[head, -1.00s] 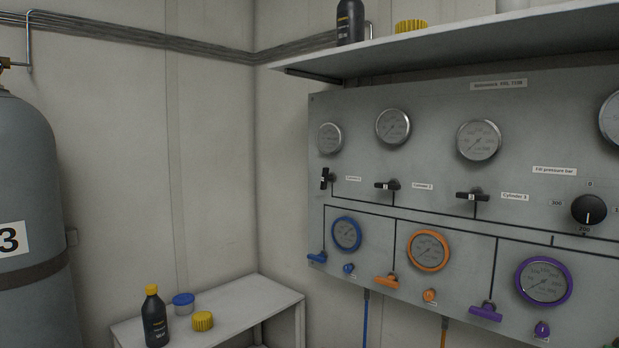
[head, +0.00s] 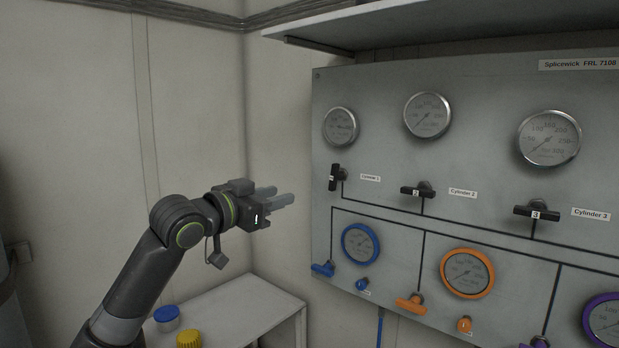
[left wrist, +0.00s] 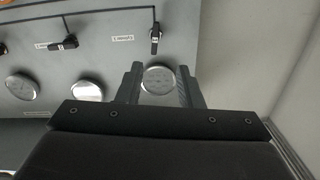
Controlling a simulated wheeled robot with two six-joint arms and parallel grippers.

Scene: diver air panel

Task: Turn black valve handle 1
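Black valve handle 1 (head: 335,177) is on the grey panel (head: 390,88), below the leftmost gauge and beside the Cylinder 1 label. Its bar stands upright. It also shows in the left wrist view (left wrist: 155,38), ahead of the fingers. My left gripper (head: 284,194) is to the left of the handle, pointing towards the panel and apart from it. In the left wrist view its two fingers (left wrist: 159,68) are spread with nothing held between them. My right gripper is out of view.
Black handles 2 (head: 419,190) and 3 (head: 536,212) lie crosswise to the right. Blue (head: 322,269) and orange (head: 411,303) handles sit lower on the panel. A shelf (head: 420,22) juts out above. A white table (head: 235,307) with a blue-lidded jar (head: 167,315) stands below my left arm.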

